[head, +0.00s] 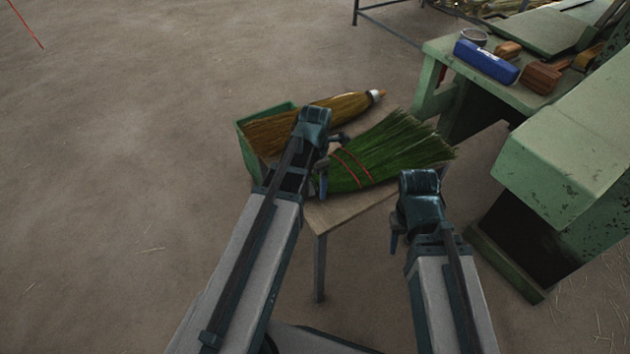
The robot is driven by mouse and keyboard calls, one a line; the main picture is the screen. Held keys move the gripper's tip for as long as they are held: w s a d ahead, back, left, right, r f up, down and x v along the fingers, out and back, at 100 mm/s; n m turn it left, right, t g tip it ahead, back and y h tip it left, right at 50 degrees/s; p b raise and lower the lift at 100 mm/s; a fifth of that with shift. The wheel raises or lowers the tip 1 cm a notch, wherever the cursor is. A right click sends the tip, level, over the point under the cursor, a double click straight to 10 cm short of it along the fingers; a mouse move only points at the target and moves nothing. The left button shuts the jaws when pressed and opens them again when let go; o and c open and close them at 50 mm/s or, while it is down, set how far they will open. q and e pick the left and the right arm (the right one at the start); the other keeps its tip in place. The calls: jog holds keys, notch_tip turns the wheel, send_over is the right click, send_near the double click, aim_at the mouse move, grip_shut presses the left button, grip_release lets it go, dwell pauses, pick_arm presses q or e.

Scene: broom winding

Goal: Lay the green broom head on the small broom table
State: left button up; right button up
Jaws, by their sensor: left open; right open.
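The green broom head (395,150) lies flat on the small broom table (342,211), its bristles fanned toward the right and red stitching across its left part. My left gripper (328,165) is open at the left end of the green broom head and hides part of that end. I cannot tell whether its fingers touch the broom head. My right gripper (394,232) is open and empty, in front of the table's right side and apart from the broom head.
A tan broom head (345,106) lies behind in a green bin (246,152) at the table's left. A green workbench (445,50) with a blue box (486,62) stands at the back right. A green machine (555,165) stands close on the right. The floor at left is clear.

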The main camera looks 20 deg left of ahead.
pick_arm(q)
jog(key=shift+r, duration=0.15)
notch_tip(320, 180, up, 12)
jog(key=p, duration=1.2)
jog(key=s+d+m, duration=0.6)
jog(key=d+m, duration=0.1)
jog(key=m, duration=0.8)
jog(key=s+d+m+y, duration=0.1)
jog(key=s+d+m, duration=0.4)
jog(key=m, duration=1.1)
jog(key=d, duration=0.3)
jog(key=shift+s+m, duration=0.3)
jog(key=shift+s, duration=0.1)
notch_tip(320, 180, up, 10)
jog(key=p, duration=0.9)
jog(key=shift+f+p, duration=0.25)
jog(key=shift+p, duration=0.05)
